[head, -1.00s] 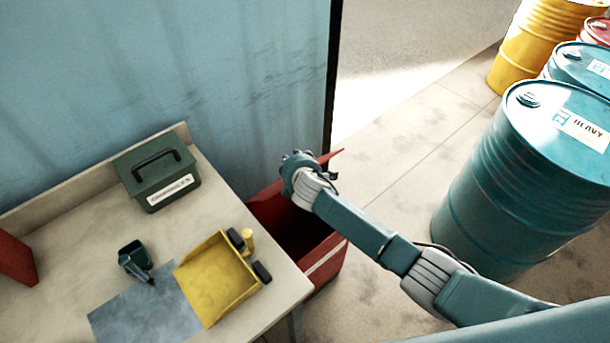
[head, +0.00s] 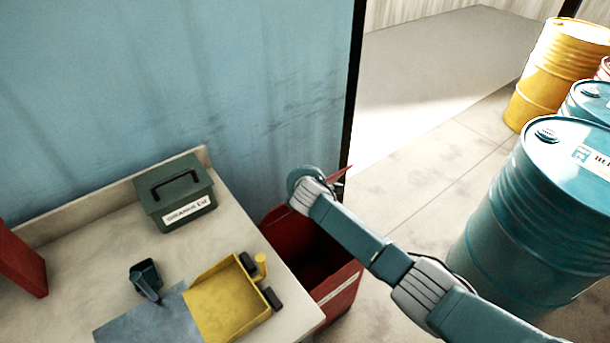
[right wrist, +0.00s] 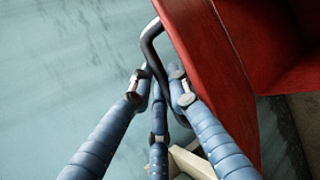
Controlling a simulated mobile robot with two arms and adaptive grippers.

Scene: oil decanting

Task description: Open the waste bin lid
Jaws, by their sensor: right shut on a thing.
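The red waste bin (head: 340,291) stands on the floor just right of the table, and its dark inside shows from above. Its red lid stands raised at the back, with only a thin edge (head: 341,174) showing beside my right wrist. In the right wrist view the lid (right wrist: 215,75) fills the upper middle, with a black bar handle (right wrist: 148,42) along its left side. The three blue fingers of my right gripper (right wrist: 160,82) are shut around this handle. In the head view my wrist hides those fingers. My left gripper is in neither view.
The table (head: 95,235) holds a green box (head: 176,192), a yellow tray (head: 228,305), a small dark container (head: 146,277) and a blue-grey cloth (head: 150,320). A blue wall (head: 180,80) is behind.

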